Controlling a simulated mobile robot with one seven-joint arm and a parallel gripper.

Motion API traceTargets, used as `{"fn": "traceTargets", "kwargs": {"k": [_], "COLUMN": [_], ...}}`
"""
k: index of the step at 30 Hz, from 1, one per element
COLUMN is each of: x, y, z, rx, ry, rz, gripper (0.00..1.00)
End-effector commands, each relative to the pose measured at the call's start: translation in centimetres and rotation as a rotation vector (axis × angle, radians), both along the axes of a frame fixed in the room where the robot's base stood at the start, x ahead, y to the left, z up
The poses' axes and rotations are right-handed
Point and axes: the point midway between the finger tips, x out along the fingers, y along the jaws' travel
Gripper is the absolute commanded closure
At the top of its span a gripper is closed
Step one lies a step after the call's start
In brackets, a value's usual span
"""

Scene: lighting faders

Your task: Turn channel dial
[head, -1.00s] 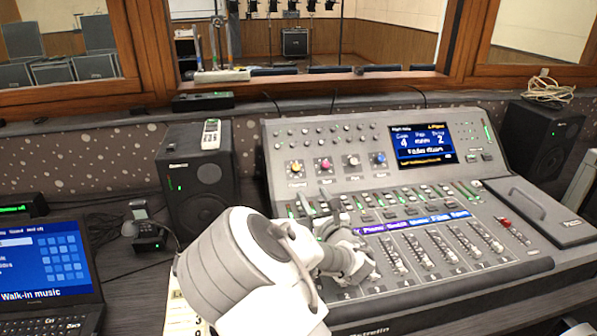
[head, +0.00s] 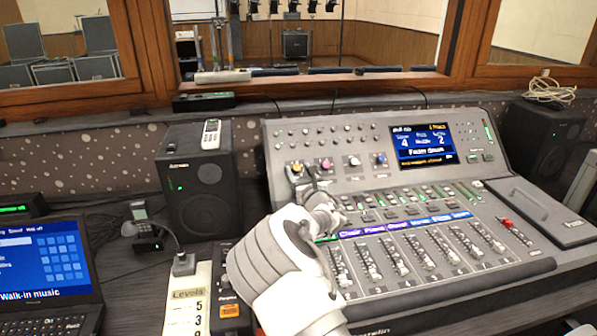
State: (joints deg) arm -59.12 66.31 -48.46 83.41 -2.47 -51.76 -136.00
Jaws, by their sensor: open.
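The mixing console (head: 440,200) has a row of larger dials on its sloped upper panel. The dial at the left end has a yellow cap (head: 297,167), and its label is hidden. My gripper (head: 302,176) is raised in front of this dial, with its fingers at the dial's lower edge. The fingers are apart; I cannot tell whether they touch the dial or straddle it. A pink dial (head: 326,164), a white dial (head: 354,161) and a blue dial (head: 380,159) stand in line to the right. The console screen (head: 423,146) is lit.
Channel faders (head: 430,262) fill the lower panel right of my arm. Black speakers stand left (head: 198,180) and right (head: 545,140) of the console. A laptop (head: 45,270), a desk microphone (head: 183,262) and a "Levels" card (head: 188,300) lie to the left.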

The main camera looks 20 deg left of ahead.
Motion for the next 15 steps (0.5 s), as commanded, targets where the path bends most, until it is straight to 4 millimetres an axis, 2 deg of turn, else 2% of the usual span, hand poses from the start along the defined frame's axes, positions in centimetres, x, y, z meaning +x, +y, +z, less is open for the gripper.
{"fn": "traceTargets", "kwargs": {"k": [10,11,15], "x": [0.24,0.24,0.22], "y": [0.22,0.22,0.22], "z": [0.0,0.0,0.01], "rx": [0.0,0.0,0.0], "ry": [0.0,0.0,0.0], "rz": [0.0,0.0,0.001], "gripper": [0.39,0.4,0.66]}}
